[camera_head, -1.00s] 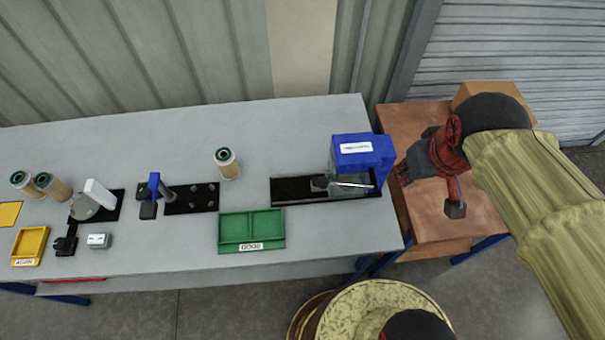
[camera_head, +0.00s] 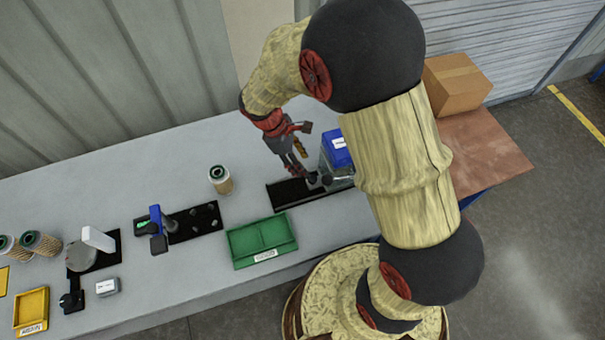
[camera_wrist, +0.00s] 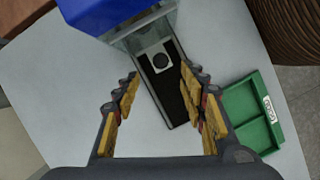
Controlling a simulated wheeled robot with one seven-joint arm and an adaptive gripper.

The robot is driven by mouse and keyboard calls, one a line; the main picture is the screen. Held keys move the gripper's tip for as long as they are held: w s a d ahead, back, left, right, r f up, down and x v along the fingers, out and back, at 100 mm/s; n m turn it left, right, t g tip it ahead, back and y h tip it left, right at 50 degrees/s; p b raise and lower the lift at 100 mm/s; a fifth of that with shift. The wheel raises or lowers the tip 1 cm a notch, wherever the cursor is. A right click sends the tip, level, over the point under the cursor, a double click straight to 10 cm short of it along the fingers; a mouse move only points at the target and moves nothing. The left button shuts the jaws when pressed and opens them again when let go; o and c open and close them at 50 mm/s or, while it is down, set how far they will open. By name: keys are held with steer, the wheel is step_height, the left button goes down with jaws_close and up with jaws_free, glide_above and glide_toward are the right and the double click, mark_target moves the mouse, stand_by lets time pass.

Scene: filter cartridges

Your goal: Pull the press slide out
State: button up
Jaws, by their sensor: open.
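The press is a blue housing (camera_head: 334,148) with a white label, standing on the right part of the grey bench. A black base track (camera_head: 288,192) runs out to its left. The slide's dark round knob (camera_head: 313,178) shows at the housing's left side. My gripper (camera_head: 300,165) is open and empty above the track, close to the knob; the fingers (camera_wrist: 165,100) are spread on both sides of the track.
A green two-part tray (camera_head: 262,240) lies in front of the track. A filter cartridge (camera_head: 220,179) stands to the left. A black fixture with a blue clamp (camera_head: 156,217) and a yellow tray (camera_head: 31,312) are farther left. A cardboard box (camera_head: 456,83) stands on the brown table.

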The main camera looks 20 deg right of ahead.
mark_target(312, 178)
steer(key=shift+n, duration=0.3)
steer(key=x, duration=0.4)
steer(key=b+x, duration=0.1)
steer(key=x, duration=0.4)
steer(key=shift+w+a+f, duration=0.1)
steer(key=shift+a, duration=0.15)
steer(key=shift+c, duration=0.5)
jaws_close()
